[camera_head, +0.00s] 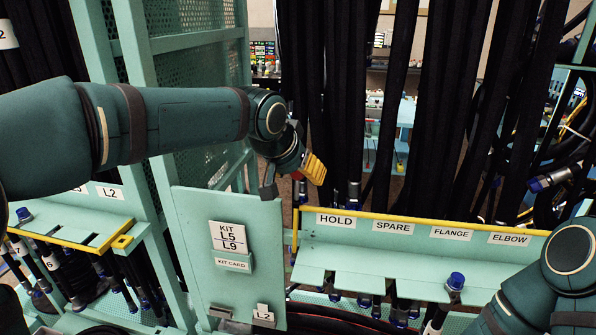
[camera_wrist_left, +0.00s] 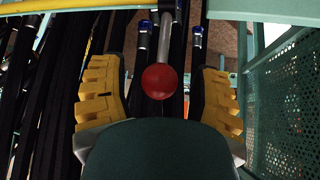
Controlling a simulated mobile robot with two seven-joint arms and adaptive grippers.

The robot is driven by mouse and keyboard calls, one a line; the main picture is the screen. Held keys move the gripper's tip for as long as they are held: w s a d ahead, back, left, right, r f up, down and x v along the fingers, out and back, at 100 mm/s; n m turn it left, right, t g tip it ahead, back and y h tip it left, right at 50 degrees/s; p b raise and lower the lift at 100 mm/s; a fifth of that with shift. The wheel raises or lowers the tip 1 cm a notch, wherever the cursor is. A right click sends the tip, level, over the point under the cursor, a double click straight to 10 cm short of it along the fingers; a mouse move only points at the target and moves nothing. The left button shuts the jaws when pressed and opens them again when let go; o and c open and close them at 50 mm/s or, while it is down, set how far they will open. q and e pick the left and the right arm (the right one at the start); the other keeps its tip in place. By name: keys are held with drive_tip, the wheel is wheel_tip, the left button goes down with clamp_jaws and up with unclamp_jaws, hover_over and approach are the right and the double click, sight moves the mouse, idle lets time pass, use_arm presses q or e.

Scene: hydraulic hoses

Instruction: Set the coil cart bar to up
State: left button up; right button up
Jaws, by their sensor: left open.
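In the left wrist view a red ball knob (camera_wrist_left: 160,82) sits on the end of a grey metal bar (camera_wrist_left: 167,38). I cannot tell for certain that this is the coil cart bar. My left gripper (camera_wrist_left: 163,72) is open, with one yellow finger on each side of the knob and a gap on both sides. In the head view my left gripper (camera_head: 308,172) is above the green panel's right edge, beside the HOLD label. A small red patch (camera_head: 298,175) shows by its yellow finger; most of the bar is hidden there. My right gripper is out of view.
A green panel (camera_head: 195,255) with kit cards stands below my left arm. A yellow-edged rack (camera_head: 400,258) labelled HOLD, SPARE, FLANGE and ELBOW is to the right. Black hoses (camera_head: 400,100) hang behind it. Perforated green panels (camera_wrist_left: 290,95) stand close on the wrist view's right.

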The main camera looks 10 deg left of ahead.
use_arm(q)
drive_tip(key=v, duration=1.2)
